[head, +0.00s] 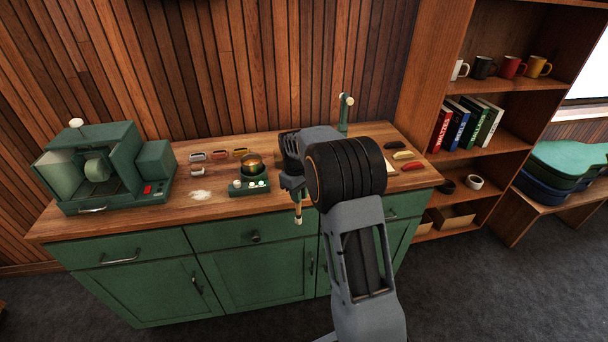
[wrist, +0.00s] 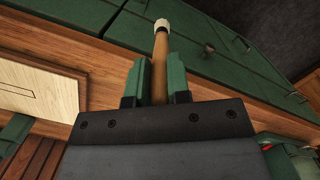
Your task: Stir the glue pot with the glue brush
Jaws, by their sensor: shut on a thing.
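The glue brush (wrist: 160,62) has a wooden handle and a pale tip. My gripper (wrist: 160,82) is shut on it in the wrist view, with one green finger on each side of the handle. In the head view the brush (head: 298,208) hangs tip down from my gripper (head: 297,190), in front of the worktop's front edge. The glue pot (head: 251,165) is a round, copper-coloured pot on a green base with several knobs or lights. It stands on the worktop to the left of my gripper, apart from the brush. My arm hides part of the worktop.
A green machine (head: 110,168) stands at the left of the worktop (head: 75,223). White powder (head: 201,195) and small coloured pieces (head: 219,155) lie left of the pot. A green stand (head: 345,110) rises at the back. More coloured pieces (head: 403,155) lie at the right.

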